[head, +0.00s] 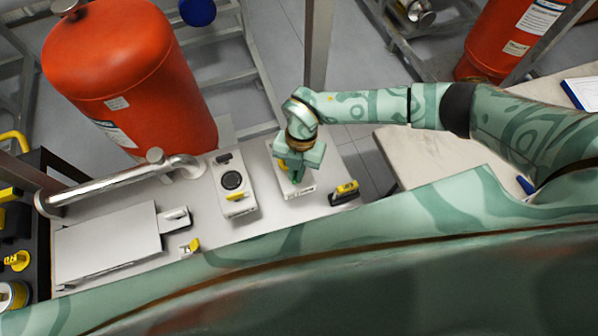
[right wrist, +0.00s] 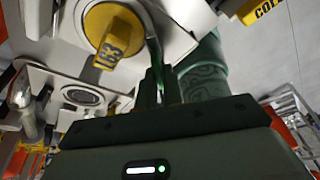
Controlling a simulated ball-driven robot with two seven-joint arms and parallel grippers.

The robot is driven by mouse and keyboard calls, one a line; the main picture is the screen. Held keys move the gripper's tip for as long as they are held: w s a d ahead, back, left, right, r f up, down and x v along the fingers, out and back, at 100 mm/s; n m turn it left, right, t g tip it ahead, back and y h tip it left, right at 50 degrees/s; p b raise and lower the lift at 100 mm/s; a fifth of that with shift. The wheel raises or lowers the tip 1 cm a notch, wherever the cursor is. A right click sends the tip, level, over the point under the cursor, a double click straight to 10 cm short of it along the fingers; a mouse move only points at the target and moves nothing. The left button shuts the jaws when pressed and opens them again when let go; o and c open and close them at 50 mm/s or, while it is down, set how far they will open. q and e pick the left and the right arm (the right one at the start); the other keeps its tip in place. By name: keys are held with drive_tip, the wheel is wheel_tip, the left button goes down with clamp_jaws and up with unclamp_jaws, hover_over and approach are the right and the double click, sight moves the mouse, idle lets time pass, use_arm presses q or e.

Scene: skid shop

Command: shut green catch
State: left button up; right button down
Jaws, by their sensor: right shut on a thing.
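My right gripper (head: 297,176) points down at a white box (head: 300,190) on the grey bench. In the right wrist view its two dark fingers (right wrist: 160,85) are close together. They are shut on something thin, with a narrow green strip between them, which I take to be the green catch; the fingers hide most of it. A round yellow knob (right wrist: 112,32) with black lettering sits on the box beside the fingertips. My left gripper is not in view.
Left of the box stands a white unit with a black round dial (head: 232,180). A yellow-and-black block (head: 344,193) lies to the right. A bent metal pipe (head: 120,183) and a large orange tank (head: 130,75) stand further left.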

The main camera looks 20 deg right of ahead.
drive_tip(key=n, duration=0.2)
drive_tip(key=shift+f+n+h+b, duration=0.1)
drive_tip(key=shift+n+h+b, duration=0.2)
drive_tip(key=shift+n+h, duration=0.1)
drive_tip(key=shift+n, duration=0.4)
drive_tip(key=n+h, duration=0.1)
drive_tip(key=n, duration=0.2)
drive_tip(key=shift+g, duration=0.3)
drive_tip(key=shift+n+b, duration=0.3)
drive_tip(key=c, duration=2)
unclamp_jaws()
drive_tip(key=shift+n, duration=0.3)
drive_tip(key=o, duration=0.5)
drive_tip(key=shift+c, duration=0.2)
